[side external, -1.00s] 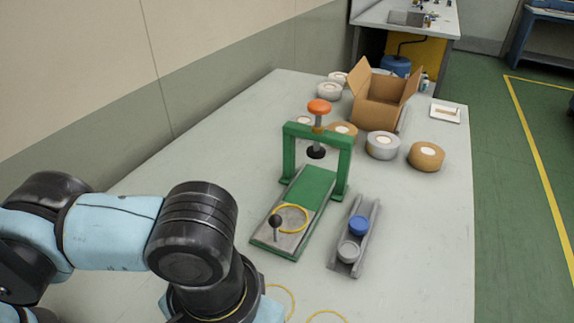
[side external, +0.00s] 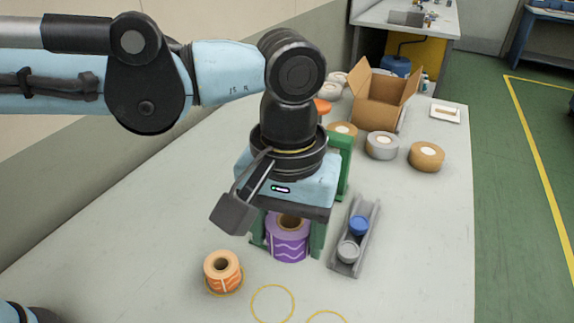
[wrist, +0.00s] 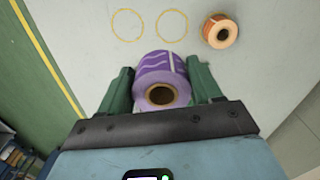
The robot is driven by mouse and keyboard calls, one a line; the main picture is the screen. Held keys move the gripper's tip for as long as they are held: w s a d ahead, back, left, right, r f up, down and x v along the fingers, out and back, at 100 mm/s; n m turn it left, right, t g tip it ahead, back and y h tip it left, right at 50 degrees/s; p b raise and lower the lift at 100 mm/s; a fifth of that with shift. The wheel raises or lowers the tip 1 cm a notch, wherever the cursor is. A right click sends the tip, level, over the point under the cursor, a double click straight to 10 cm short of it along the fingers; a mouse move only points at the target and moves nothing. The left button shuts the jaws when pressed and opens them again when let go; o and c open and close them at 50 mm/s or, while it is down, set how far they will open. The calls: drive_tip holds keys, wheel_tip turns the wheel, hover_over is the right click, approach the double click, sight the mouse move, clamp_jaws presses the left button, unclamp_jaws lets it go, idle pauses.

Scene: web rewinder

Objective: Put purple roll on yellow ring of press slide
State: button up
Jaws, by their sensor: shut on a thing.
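The purple roll (side external: 287,240) has pale wavy lines and a brown core. My gripper (side external: 288,236) is shut on it, with one green finger on each side. In the wrist view the roll (wrist: 158,72) sits upright between the fingers of my gripper (wrist: 160,88). The press is mostly hidden behind my gripper; a green post of the press (side external: 343,165) and its orange knob (side external: 322,106) show. The slide and its yellow ring are hidden from view. I cannot tell how high the roll is above the slide.
An orange roll (side external: 222,270) stands on a table ring at front left. Empty yellow rings (side external: 272,303) lie on the table beside it. A grey trough (side external: 356,237) with blue and grey caps is close on the right. A cardboard box (side external: 378,100) and tape rolls stand behind.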

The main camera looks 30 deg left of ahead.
drive_tip(key=w+a+f+n, duration=0.1)
drive_tip(key=w+a, duration=0.3)
drive_tip(key=w, duration=0.4)
drive_tip(key=w+a+n, duration=0.2)
drive_tip(key=w+a, duration=0.2)
drive_tip(key=w, duration=0.5)
drive_tip(key=shift+m, duration=0.3)
drive_tip(key=f, duration=0.5)
drive_tip(key=s+f, duration=0.1)
drive_tip(key=f, duration=0.2)
drive_tip(key=shift+d, duration=0.3)
drive_tip(key=shift+f, duration=2.35)
drive_tip(key=shift+f, duration=0.8)
drive_tip(key=o, duration=1.1)
wheel_tip(320, 180, up, 8)
drive_tip(key=shift+f, duration=0.25)
